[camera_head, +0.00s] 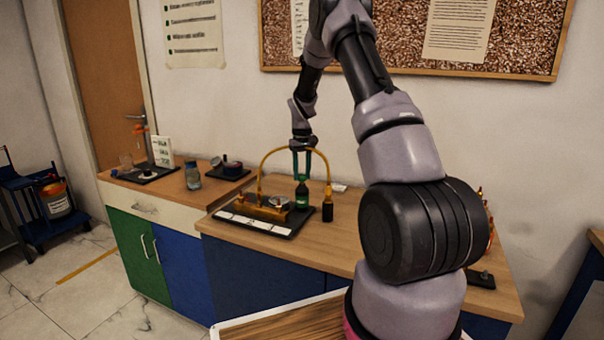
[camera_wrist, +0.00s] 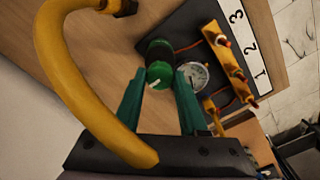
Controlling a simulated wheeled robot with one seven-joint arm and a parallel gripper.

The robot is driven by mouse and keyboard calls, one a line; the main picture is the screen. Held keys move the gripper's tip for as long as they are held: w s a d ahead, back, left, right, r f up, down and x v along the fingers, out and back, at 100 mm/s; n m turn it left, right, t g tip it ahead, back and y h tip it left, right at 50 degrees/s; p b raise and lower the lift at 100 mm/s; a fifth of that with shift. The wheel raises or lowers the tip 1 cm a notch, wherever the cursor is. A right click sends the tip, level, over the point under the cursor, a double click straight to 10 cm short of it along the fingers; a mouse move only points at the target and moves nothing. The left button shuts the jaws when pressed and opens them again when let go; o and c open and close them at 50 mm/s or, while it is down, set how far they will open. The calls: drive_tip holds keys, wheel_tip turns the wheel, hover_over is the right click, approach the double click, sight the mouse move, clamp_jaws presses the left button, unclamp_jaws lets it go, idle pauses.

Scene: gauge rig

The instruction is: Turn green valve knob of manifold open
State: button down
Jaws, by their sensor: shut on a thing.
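The green valve knob (camera_head: 302,196) stands upright at the right of the rig, a dark green cylinder. In the wrist view the knob (camera_wrist: 159,73) shows a round green top with a white mark, between my two green fingertips. My gripper (camera_head: 302,177) points down over it and is shut on it; the wrist view also shows my gripper (camera_wrist: 160,80). The brass manifold (camera_head: 258,209) lies on a dark base plate (camera_head: 290,232), and also shows in the wrist view (camera_wrist: 228,60) with orange fittings. A round white-faced gauge (camera_wrist: 197,75) sits beside the knob; its reading is too small to tell.
A yellow hose (camera_head: 283,149) arches over the rig around my gripper and passes close in the wrist view (camera_wrist: 75,85). A jar (camera_head: 192,176) stands left. Bare wooden bench (camera_head: 345,240) lies to the right.

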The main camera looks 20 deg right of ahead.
sight(302, 175)
idle(0.3)
drive_tip(key=shift+c, duration=2.2)
unclamp_jaws()
wheel_tip(302, 175, up, 11)
